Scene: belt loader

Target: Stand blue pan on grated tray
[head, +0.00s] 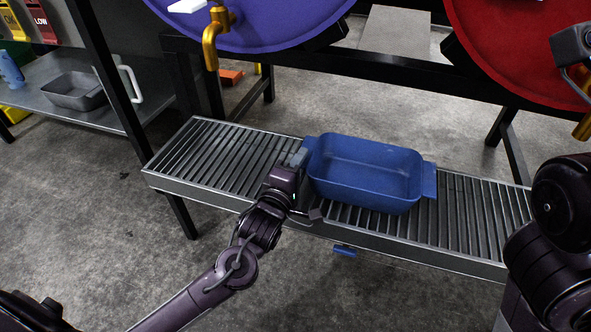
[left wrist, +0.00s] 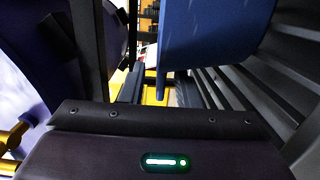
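The blue pan (head: 372,180) is a deep rectangular dish with a handle tab at each end. It sits upright, open side up, on the slatted grated tray (head: 215,155), right of the tray's middle. My left gripper (head: 306,185) is at the pan's left end, low over the slats, with its fingers spread apart. One finger is beside the left handle and the other is near the tray's front edge. In the left wrist view the pan's blue wall (left wrist: 205,35) is close ahead; whether a finger touches it I cannot tell. My right gripper's fingers do not show.
A purple drum (head: 270,20) with a brass tap (head: 212,45) and a red drum (head: 515,50) stand behind the tray on a black frame. A grey pan (head: 75,92) lies on a side shelf (head: 105,118) at left. The tray's left part is clear.

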